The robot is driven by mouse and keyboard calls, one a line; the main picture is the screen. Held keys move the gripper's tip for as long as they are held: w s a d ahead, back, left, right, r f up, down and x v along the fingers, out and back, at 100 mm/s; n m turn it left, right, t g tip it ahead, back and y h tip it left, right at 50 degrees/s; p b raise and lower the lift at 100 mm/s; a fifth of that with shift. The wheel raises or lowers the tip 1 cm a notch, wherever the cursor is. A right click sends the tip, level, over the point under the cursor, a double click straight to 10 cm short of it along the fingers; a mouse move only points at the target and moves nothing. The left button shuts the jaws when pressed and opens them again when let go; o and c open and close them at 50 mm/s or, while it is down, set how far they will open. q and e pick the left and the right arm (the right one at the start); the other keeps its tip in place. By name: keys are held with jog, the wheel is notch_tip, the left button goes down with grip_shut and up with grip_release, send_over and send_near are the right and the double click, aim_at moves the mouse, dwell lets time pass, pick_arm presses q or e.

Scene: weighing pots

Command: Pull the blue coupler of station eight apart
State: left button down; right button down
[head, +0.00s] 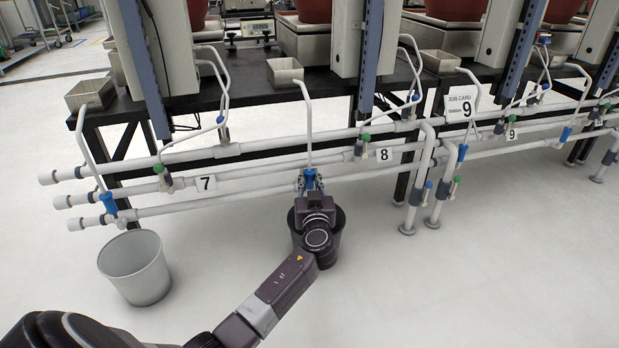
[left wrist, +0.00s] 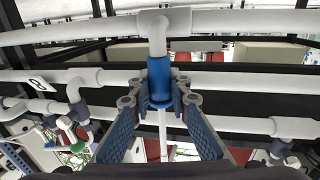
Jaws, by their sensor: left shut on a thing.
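The blue coupler (head: 309,176) sits on the lower white pipe, left of the number 8 sign (head: 384,155). A thin white hose (head: 308,120) runs from it up to a small square cup. In the left wrist view the coupler (left wrist: 159,72) hangs below a white pipe elbow (left wrist: 158,32), with the hose below it. Its two parts look joined. My left gripper (head: 311,190) is at the coupler, its fingers (left wrist: 159,101) shut on the coupler's lower part from both sides. The fingers partly hide that lower part. My right gripper is not in view.
A dark bucket (head: 334,238) stands on the floor under my left gripper. A grey bucket (head: 135,266) stands farther left. Another blue coupler (head: 108,204) is near the number 7 sign (head: 206,183). The floor at right is clear.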

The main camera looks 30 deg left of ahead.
aim_at(309, 171)
pick_arm(q)
jog(key=shift+r, duration=0.1)
notch_tip(309, 171, up, 3)
jog(key=shift+r+p, duration=0.2)
jog(key=shift+p, duration=0.75)
jog(key=c, duration=1.8)
grip_release()
jog(key=shift+r, duration=0.1)
